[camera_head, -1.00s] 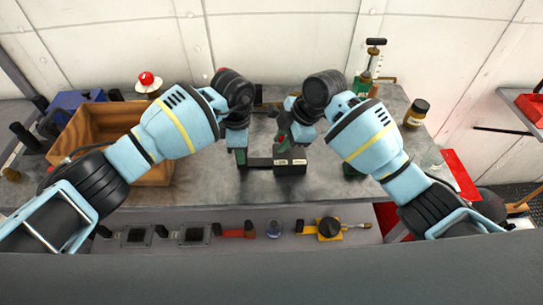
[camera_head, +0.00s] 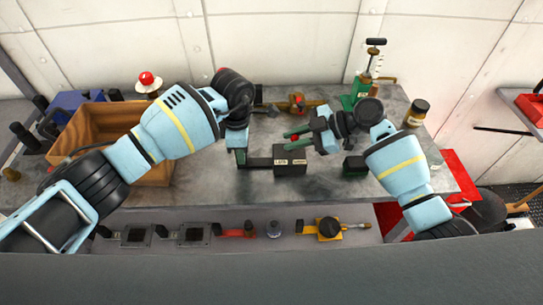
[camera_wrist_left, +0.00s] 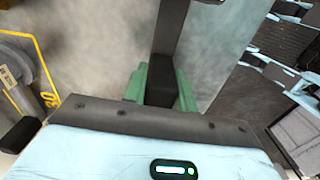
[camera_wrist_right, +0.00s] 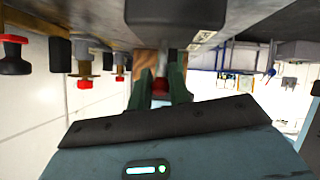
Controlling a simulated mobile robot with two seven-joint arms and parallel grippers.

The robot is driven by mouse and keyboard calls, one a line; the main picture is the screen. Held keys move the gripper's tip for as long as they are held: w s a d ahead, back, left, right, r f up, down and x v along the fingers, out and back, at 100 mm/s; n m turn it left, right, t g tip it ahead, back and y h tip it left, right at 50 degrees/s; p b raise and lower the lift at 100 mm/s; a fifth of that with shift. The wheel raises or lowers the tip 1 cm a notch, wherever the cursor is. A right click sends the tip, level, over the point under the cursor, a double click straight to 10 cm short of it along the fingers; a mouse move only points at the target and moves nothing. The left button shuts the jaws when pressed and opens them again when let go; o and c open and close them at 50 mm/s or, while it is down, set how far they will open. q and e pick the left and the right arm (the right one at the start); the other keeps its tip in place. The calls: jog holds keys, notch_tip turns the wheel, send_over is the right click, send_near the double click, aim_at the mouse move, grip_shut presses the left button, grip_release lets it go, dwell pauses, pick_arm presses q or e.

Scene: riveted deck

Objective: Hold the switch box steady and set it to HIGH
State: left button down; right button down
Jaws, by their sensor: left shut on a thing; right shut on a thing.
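The switch box (camera_head: 290,166) is a dark block with two pale labels on its top edge, too small to read surely. A dark bar handle (camera_head: 258,162) runs left from it. My left gripper (camera_head: 240,158) is shut on this handle, also seen in the left wrist view (camera_wrist_left: 172,30). My right gripper (camera_head: 292,138) reaches in from the right, low behind the box's top edge, and is shut on a red knob (camera_wrist_right: 160,86). A grey shaft (camera_wrist_right: 168,62) joins the knob to the dark box (camera_wrist_right: 165,12) in the right wrist view. The fingers partly hide the knob.
A wooden crate (camera_head: 84,122) stands on the left of the grey bench. A green hand pump (camera_head: 362,88) and a brown jar (camera_head: 416,112) stand at the back right. A brass fitting (camera_head: 297,102) lies behind the box. A small dark block (camera_head: 355,166) is to its right.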

jog(key=shift+d+f+y, duration=0.2)
jog(key=shift+d+y, duration=0.1)
jog(key=shift+y, duration=0.5)
jog(key=c, duration=1.2)
grip_release()
jog(key=shift+r, duration=0.1)
jog(key=shift+c, duration=0.2)
jog(key=v, duration=1.2)
notch_tip(320, 180, up, 5)
jog(key=shift+f, duration=0.1)
